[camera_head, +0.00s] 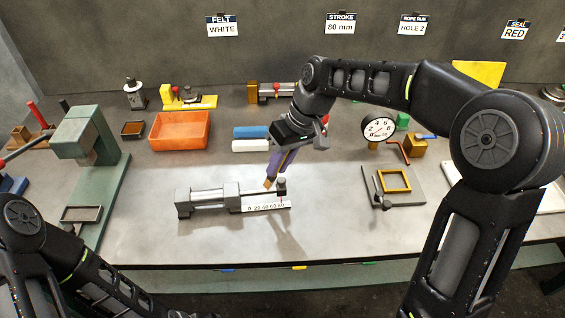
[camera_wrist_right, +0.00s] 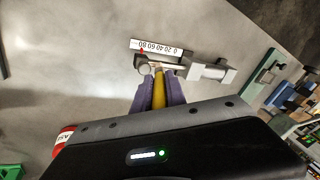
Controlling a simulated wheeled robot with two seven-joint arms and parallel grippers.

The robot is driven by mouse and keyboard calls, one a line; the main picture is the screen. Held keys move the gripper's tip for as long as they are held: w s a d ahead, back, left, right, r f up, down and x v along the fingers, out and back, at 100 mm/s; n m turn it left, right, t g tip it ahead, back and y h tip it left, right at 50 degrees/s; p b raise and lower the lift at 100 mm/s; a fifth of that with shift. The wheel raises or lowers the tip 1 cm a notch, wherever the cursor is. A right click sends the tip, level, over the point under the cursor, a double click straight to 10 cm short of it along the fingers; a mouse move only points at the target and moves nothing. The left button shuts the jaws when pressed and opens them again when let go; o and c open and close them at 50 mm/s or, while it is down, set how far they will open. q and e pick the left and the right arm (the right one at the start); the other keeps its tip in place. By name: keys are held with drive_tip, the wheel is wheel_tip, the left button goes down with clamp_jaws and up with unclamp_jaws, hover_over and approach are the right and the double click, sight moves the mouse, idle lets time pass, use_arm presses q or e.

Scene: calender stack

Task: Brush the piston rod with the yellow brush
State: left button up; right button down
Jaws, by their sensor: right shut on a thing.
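The piston rod (camera_head: 254,191) is a thin metal rod running from a grey cylinder (camera_head: 208,197) to a dark end block (camera_head: 281,187), lying across the middle of the table. My right gripper (camera_head: 276,170), with purple fingers, is shut on the yellow brush (camera_head: 268,184) and points down over the rod, near its end block. In the right wrist view the yellow brush (camera_wrist_right: 159,90) sits between the purple fingers, its tip at the rod (camera_wrist_right: 172,66). Whether the bristles touch the rod is not clear. My left gripper is out of view; only the left arm shows.
A white scale (camera_head: 265,206) with a red pointer lies along the rod's front. A green press (camera_head: 85,150) is left; a dial gauge (camera_head: 379,129) is right. The front table strip is clear.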

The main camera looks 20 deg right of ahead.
drive_tip(key=shift+w+a, duration=0.15)
drive_tip(key=shift+a, duration=0.6)
drive_tip(key=shift+d, duration=0.15)
drive_tip(key=shift+s+d, duration=0.25)
drive_tip(key=shift+d, duration=0.85)
drive_tip(key=shift+a, duration=0.15)
drive_tip(key=shift+w+a+f, duration=0.1)
drive_tip(key=shift+w+a, duration=0.05)
drive_tip(key=shift+a, duration=0.4)
drive_tip(key=shift+w+a, duration=0.1)
drive_tip(key=shift+a, duration=0.45)
